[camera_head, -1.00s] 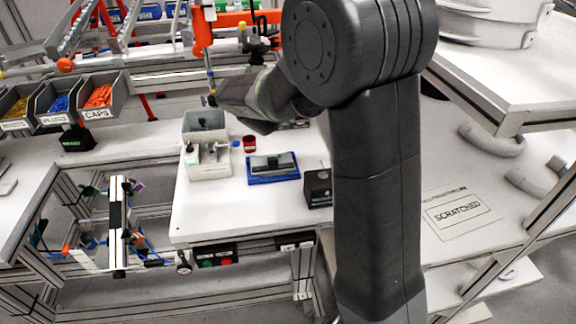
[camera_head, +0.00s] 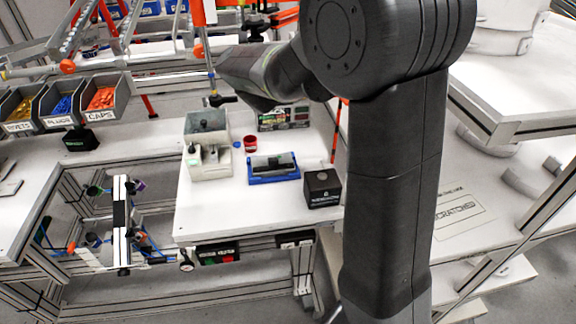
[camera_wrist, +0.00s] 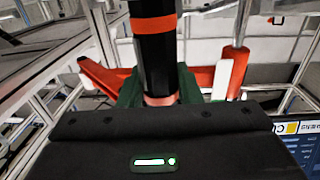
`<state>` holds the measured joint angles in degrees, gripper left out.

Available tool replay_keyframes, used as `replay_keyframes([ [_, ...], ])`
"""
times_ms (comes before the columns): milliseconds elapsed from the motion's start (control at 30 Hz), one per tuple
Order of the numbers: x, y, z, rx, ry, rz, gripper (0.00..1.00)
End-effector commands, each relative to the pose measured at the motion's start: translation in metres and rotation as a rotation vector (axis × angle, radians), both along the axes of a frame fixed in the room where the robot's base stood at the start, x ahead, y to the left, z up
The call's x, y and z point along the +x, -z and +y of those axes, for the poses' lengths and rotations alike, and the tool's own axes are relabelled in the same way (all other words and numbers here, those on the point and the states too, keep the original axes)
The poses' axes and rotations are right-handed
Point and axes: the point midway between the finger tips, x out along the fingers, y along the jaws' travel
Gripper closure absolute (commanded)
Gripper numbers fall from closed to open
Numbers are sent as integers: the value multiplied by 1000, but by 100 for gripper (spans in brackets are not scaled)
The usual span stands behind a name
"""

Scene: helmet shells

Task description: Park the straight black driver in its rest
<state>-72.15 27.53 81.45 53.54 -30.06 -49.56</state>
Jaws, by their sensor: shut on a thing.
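The black driver (camera_wrist: 155,55) stands nearly upright in the wrist view, with an orange band near the top and a paler reddish band low down. Its ends are out of that view or hidden. My gripper (camera_wrist: 159,97) is shut on it, with green fingers at both sides of the barrel. In the head view my dark wrist (camera_head: 258,75) is above the back of the white bench and hides the fingers. I cannot tell for sure which holder is the driver's rest; a grey box with upright fittings (camera_head: 208,165) stands on the bench below left of my wrist.
The white bench (camera_head: 235,210) also holds a blue tray (camera_head: 273,178), a black box (camera_head: 322,190), a red cup (camera_head: 250,143) and a case of coloured pieces (camera_head: 285,117). Labelled bins (camera_head: 60,105) stand left. A white shelf (camera_head: 515,90) juts out at right.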

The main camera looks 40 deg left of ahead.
Motion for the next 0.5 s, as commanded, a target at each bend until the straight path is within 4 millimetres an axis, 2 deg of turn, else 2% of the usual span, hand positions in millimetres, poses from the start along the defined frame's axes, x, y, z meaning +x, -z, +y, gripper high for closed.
replay_keyframes([
  [500,4,1,-58,1,1,-1,100],
])
